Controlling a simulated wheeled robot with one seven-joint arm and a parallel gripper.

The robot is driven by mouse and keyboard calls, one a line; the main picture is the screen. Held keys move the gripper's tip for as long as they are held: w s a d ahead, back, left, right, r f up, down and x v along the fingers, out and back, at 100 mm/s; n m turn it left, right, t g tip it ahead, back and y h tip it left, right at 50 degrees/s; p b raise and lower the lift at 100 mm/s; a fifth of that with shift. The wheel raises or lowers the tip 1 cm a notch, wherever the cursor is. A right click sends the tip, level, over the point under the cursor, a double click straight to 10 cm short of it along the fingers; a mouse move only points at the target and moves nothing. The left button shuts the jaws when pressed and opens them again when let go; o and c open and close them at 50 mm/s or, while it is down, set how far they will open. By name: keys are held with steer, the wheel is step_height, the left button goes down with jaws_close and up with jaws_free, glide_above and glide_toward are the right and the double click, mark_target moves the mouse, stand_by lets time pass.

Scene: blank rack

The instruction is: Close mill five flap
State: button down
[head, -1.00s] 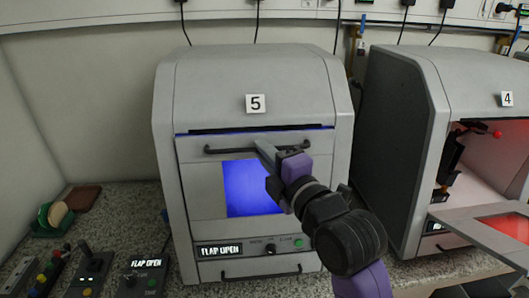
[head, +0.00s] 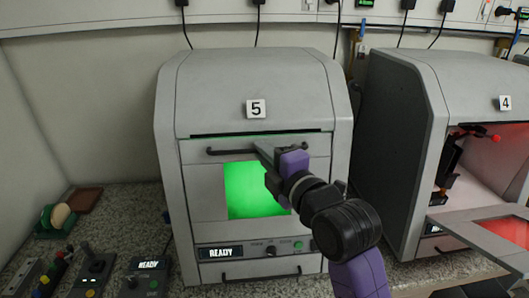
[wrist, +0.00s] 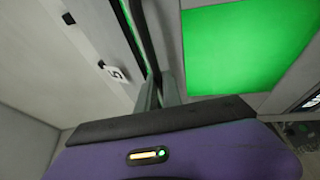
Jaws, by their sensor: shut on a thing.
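Mill five (head: 256,85) stands in the middle of the head view, marked with a 5. Its flap (head: 205,180) is upright and sits in the front of the mill, with only a thin dark gap along its top edge. The flap's window glows green and the panel display (head: 220,252) reads READY. My gripper (head: 262,150) is at the flap's dark bar handle (head: 225,151), shut on it. In the wrist view the fingers (wrist: 158,92) close around the handle bar (wrist: 146,35), beside the green window (wrist: 245,45).
Mill four (head: 400,120) stands to the right with its flap (head: 480,228) hanging open toward me and red light inside. A control box (head: 148,280) also reading READY, a joystick (head: 92,262) and round discs (head: 55,217) are on the counter at left.

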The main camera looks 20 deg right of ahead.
steer(key=c, duration=1.5)
jaws_free()
steer(key=shift+w+f, duration=0.1)
steer(key=shift+w, duration=0.05)
steer(key=s, duration=0.2)
steer(key=s+b, duration=0.1)
steer(key=s, duration=0.2)
steer(key=s+b, duration=0.1)
steer(key=s, duration=0.1)
steer(key=shift+s+d+r, duration=0.2)
steer(key=shift+s+d, duration=0.15)
steer(key=shift+s, duration=0.05)
